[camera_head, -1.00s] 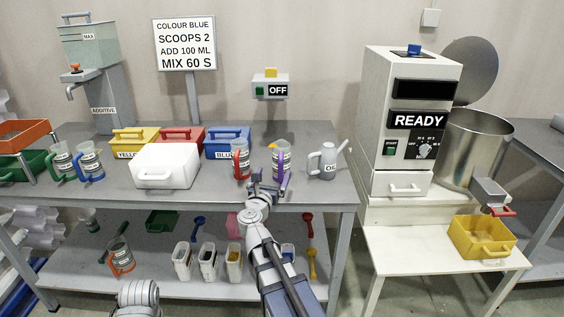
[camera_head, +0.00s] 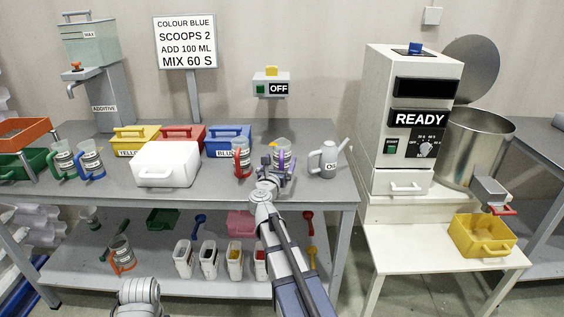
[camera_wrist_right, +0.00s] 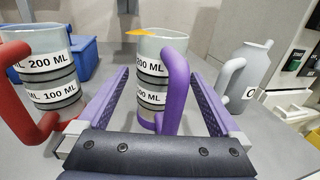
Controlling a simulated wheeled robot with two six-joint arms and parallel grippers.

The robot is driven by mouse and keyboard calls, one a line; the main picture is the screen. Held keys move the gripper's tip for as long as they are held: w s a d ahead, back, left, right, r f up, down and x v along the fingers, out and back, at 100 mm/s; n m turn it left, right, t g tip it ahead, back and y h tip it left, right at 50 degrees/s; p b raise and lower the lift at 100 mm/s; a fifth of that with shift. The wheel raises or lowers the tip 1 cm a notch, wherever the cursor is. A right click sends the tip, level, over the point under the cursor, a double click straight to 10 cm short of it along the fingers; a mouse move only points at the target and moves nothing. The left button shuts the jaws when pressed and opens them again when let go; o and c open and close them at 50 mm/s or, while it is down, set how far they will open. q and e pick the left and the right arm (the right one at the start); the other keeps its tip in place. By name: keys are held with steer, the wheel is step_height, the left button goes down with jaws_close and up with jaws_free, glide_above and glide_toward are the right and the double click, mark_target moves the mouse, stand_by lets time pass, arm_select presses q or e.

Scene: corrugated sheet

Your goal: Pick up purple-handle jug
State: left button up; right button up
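The purple-handle jug (camera_head: 283,146) is a clear measuring jug with a white label, standing upright on the grey bench. In the right wrist view the jug (camera_wrist_right: 150,50) shows its purple handle (camera_wrist_right: 178,85) facing me. My right gripper (camera_head: 276,166) is in front of the jug, its lower part partly hidden in the head view. In the wrist view the right gripper (camera_wrist_right: 158,88) is open, with one finger on each side of the handle and visible gaps. My left gripper is not in view.
The red-handle jug (camera_head: 240,158) stands close on the left, also in the wrist view (camera_wrist_right: 42,75). A grey oil can (camera_head: 328,160) stands on the right. A blue bin (camera_head: 228,142) and a white bin (camera_head: 166,166) are further left. Bare bench lies in front.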

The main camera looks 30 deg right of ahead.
jaws_close()
stand_by(0.7)
